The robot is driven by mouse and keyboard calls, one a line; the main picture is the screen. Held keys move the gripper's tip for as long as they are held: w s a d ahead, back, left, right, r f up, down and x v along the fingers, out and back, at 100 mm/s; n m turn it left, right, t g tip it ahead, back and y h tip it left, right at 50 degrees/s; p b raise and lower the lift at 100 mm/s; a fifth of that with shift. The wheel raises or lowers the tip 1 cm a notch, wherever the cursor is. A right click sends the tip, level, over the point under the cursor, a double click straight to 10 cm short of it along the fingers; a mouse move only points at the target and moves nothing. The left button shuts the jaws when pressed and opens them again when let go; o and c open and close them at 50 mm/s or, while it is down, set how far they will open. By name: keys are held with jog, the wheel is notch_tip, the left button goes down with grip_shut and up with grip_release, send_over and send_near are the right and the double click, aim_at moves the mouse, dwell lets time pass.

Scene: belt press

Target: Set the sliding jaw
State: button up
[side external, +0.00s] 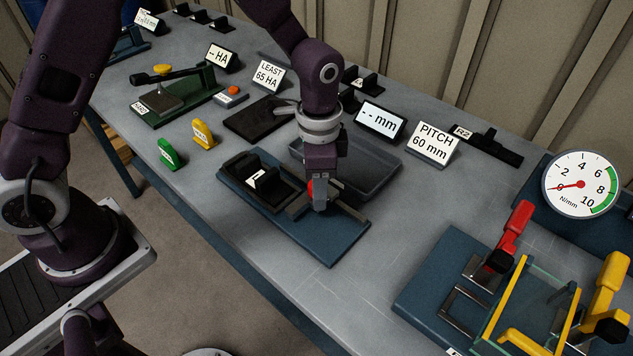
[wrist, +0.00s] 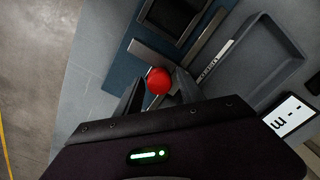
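The gauge fixture is a blue base plate (side external: 325,248) on the bench, with a black block (side external: 262,182) at its left end. Grey metal bars cross it, one of them (side external: 347,211) just right of my gripper. I cannot tell for sure which bar is the sliding jaw. A red ball knob (wrist: 158,81) stands by the bars; the side view shows only its left edge (side external: 309,188). My gripper (side external: 318,204) points down at the knob. In the wrist view its fingers (wrist: 160,92) are apart, one on each side of the knob. Finger contact is unclear.
A grey tray (side external: 375,172) lies close behind the fixture. A "-- mm" display (side external: 380,121) and a "PITCH 60 mm" sign (side external: 433,142) stand beyond it. A press with red and yellow handles and a dial (side external: 580,184) are at the right. The bench front is clear.

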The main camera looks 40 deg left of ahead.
notch_tip(320, 180, up, 7)
jog(key=shift+r, duration=0.1)
dwell(0.5)
jog(key=s+a+r+n+t, duration=0.2)
jog(key=s+a+r+n, duration=0.15)
jog(key=r, duration=0.55)
jog(key=s+a+r+n+t, duration=0.1)
jog(key=s+a+r, duration=0.1)
jog(key=s, duration=0.3)
jog(key=s+a+r+n+t, duration=0.1)
jog(key=s+a+n, duration=0.1)
jog(key=s, duration=0.4)
jog(key=s+a+r+n+t, duration=0.1)
jog(key=s+a+r+n, duration=0.1)
jog(key=s, duration=0.4)
jog(key=shift+s+a+r+n+t, duration=0.1)
jog(key=shift+a+r+n+t, duration=0.2)
jog(key=shift+a, duration=0.2)
